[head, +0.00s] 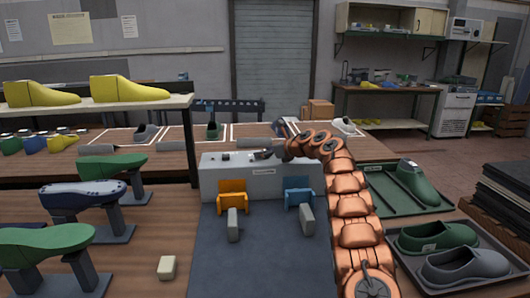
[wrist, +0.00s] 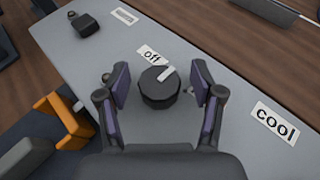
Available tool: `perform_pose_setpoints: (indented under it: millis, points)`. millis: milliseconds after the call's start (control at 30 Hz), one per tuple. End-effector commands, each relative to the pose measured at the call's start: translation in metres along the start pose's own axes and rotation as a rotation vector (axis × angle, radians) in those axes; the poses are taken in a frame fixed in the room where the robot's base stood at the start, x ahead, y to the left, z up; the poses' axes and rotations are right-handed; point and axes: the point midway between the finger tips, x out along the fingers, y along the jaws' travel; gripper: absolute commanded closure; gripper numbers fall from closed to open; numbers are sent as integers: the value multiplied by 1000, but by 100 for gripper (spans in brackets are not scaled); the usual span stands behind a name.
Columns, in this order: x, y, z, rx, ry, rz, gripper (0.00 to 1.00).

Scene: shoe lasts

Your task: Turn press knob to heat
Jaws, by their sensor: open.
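The press knob (wrist: 159,88) is a round black dial with a light pointer mark, on top of the grey press housing (head: 212,180). Its pointer is turned toward the upper right, close to the "off" label (wrist: 152,56). A "cool" label (wrist: 275,123) lies to the right of the knob. No "heat" label can be read. My gripper (wrist: 163,90) is open, with one finger on each side of the knob and visible gaps between.
A small black part (wrist: 86,25) stands on the housing, upper left in the wrist view. Orange (head: 232,192) and blue (head: 298,191) clamps sit at the housing's front. Green lasts on stands are at left; shoe trays (head: 455,285) are at right.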

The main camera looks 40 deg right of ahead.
Motion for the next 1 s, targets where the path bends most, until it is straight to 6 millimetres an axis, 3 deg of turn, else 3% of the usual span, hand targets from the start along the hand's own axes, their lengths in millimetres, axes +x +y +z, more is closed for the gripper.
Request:
perform_pose_setpoints:
  millis: [200,800,1000]
  points:
    - [0,0,0,-1,0,0,33]
    - [0,0,0,-1,0,0,94]
    - [0,0,0,1,0,-5,94]
